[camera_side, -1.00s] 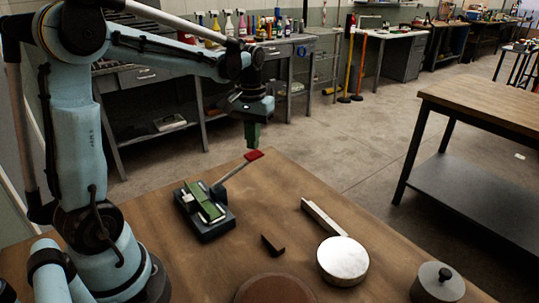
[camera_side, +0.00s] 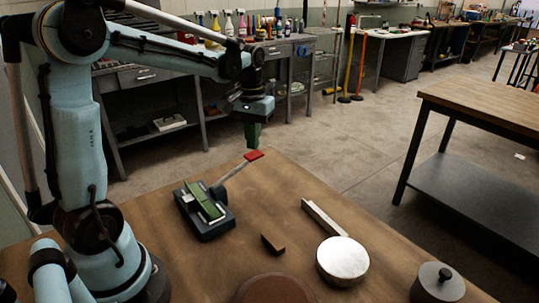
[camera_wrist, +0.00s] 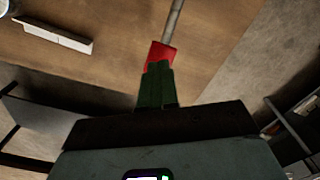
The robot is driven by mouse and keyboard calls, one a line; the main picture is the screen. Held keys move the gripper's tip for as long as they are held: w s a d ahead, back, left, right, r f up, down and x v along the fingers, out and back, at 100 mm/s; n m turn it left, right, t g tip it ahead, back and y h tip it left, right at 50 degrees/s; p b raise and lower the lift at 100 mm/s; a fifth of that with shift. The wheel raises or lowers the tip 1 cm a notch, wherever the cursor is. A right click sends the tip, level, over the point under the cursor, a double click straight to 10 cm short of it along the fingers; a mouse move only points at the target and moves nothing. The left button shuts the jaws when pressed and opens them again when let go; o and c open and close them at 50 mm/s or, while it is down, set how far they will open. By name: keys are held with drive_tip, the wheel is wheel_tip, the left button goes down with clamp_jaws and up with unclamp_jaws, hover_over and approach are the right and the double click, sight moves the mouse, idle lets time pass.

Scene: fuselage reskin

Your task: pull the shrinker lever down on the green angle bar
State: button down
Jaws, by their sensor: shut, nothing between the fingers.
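The shrinker (camera_side: 208,226) is a dark block on the wooden table, with the green angle bar (camera_side: 206,204) lying in its top. Its lever (camera_side: 236,168) slants up to the right and ends in a red grip (camera_side: 254,155). My gripper (camera_side: 253,146) has green fingers, shut and empty, pointing down just above the red grip. In the wrist view the fingers (camera_wrist: 157,84) overlap the near end of the red grip (camera_wrist: 160,53), with the grey lever rod (camera_wrist: 173,18) beyond it. I cannot tell whether they touch.
A metal bar (camera_side: 323,217), a pale round disc (camera_side: 342,259), a small dark block (camera_side: 272,244), a brown round pad (camera_side: 275,289) and a dark knobbed cylinder (camera_side: 437,282) are on the table (camera_side: 165,250). The table's far edge lies near the grip.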

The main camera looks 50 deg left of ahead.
sight(253, 154)
drive_tip(key=shift+f, duration=0.1)
drive_tip(key=shift+f, duration=3.25)
drive_tip(key=shift+r, duration=5.55)
drive_tip(key=shift+f, duration=2.25)
